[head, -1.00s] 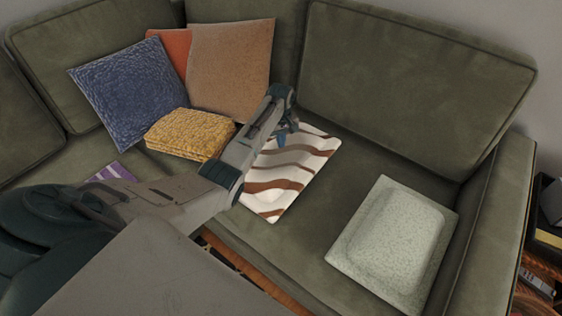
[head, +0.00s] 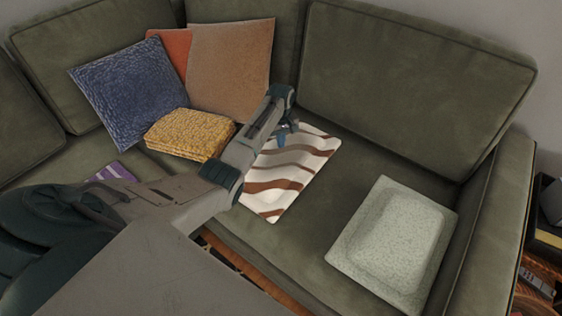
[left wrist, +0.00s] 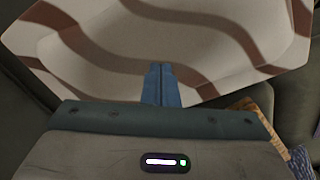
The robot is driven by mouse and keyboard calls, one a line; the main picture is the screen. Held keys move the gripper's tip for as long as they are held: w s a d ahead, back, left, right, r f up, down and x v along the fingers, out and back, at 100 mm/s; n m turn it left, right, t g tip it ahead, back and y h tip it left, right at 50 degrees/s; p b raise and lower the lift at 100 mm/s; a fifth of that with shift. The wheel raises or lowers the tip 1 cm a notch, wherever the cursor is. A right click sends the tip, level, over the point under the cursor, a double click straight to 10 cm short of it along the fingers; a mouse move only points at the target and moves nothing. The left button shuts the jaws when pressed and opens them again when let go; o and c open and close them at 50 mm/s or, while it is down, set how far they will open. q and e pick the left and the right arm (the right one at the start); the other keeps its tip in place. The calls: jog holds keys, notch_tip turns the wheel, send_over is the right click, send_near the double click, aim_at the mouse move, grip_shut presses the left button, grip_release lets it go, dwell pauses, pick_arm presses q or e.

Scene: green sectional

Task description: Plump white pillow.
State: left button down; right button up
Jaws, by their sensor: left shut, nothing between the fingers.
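A white pillow with brown wavy stripes (head: 298,168) lies flat on the sofa seat, and my left forearm hides part of it. It also fills the upper part of the left wrist view (left wrist: 197,60). My left gripper (head: 284,137) is over its far left part, fingers pointing down, shut and empty. In the left wrist view the blue fingers (left wrist: 160,72) are together in front of the striped cover. I cannot tell whether they touch it. A pale, speckled whitish pillow (head: 393,243) lies flat to the right, apart from the gripper. My right gripper is not in view.
A yellow folded textile (head: 188,133) lies left of my forearm. Blue (head: 128,92), tan (head: 232,68) and orange (head: 170,50) pillows lean on the green backrest. The sofa arm (head: 490,225) bounds the right. Bare seat (head: 365,165) lies between the striped and speckled pillows.

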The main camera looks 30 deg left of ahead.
pick_arm(q)
jog(key=shift+f, duration=0.2)
jog(key=shift+f+b, duration=0.4)
jog(key=shift+f, duration=0.25)
jog(key=shift+p, duration=0.35)
jog(key=shift+s+d+f+p, duration=0.1)
jog(key=shift+s+f+p, duration=0.15)
jog(key=shift+f+p, duration=0.05)
dwell(1.4)
jog(key=shift+w+r+p, duration=0.1)
jog(key=shift+r+p, duration=0.45)
jog(key=shift+p, duration=0.3)
jog(key=shift+r, duration=0.35)
